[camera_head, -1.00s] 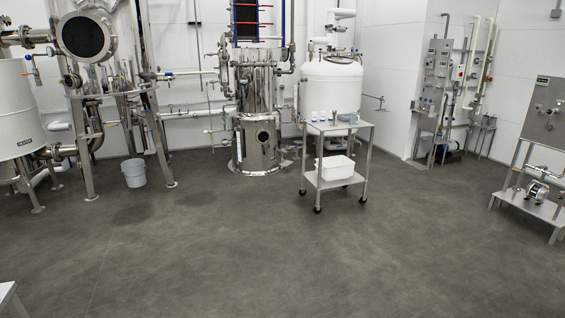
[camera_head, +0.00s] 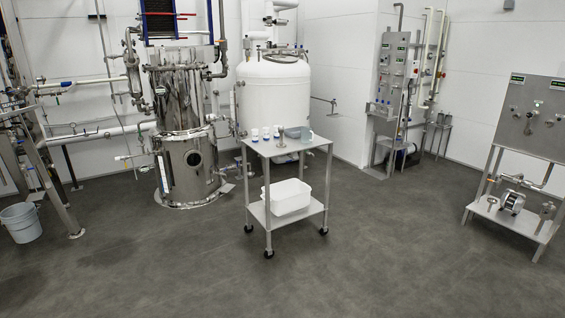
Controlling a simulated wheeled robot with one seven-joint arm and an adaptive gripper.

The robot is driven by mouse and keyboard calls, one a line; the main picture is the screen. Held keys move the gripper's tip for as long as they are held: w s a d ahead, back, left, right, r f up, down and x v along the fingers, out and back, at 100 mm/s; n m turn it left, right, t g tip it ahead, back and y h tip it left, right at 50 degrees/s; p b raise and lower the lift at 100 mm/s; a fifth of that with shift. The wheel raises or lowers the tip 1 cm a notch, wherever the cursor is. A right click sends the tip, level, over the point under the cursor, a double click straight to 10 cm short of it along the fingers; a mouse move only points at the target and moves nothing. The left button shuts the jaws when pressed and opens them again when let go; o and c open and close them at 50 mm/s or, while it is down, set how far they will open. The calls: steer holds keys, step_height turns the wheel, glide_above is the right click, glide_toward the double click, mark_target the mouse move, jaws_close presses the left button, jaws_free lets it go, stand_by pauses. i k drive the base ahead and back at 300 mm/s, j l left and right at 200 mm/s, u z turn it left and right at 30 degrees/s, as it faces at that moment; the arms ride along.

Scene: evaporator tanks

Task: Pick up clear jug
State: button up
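A small translucent, bluish-grey vessel (camera_head: 306,136), which looks like the clear jug, stands on the top shelf of the metal cart (camera_head: 313,146), toward its right side. It is small in view, so its handle and spout cannot be made out. A grey bowl-like item (camera_head: 292,132) sits right beside it. My gripper is not in view.
Several small white bottles with blue caps (camera_head: 265,133) and a metal item (camera_head: 281,142) share the cart top. A white tub (camera_head: 291,197) is on the lower shelf. Tanks stand close behind the cart. A bucket (camera_head: 21,222) is at left. The grey floor (camera_head: 290,285) in front is clear.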

mark_target(306, 132)
steer(key=i, duration=2.4)
steer(key=i+z, duration=0.15)
steer(key=i, duration=0.35)
steer(key=i+j+z, duration=0.15)
steer(key=i, duration=0.35)
steer(key=i+j+z, duration=0.15)
steer(key=i, duration=0.35)
steer(key=i+j+z, duration=0.15)
steer(key=i, duration=0.3)
steer(key=i+j+z, duration=0.15)
steer(key=i+j, duration=0.25)
steer(key=i, duration=0.1)
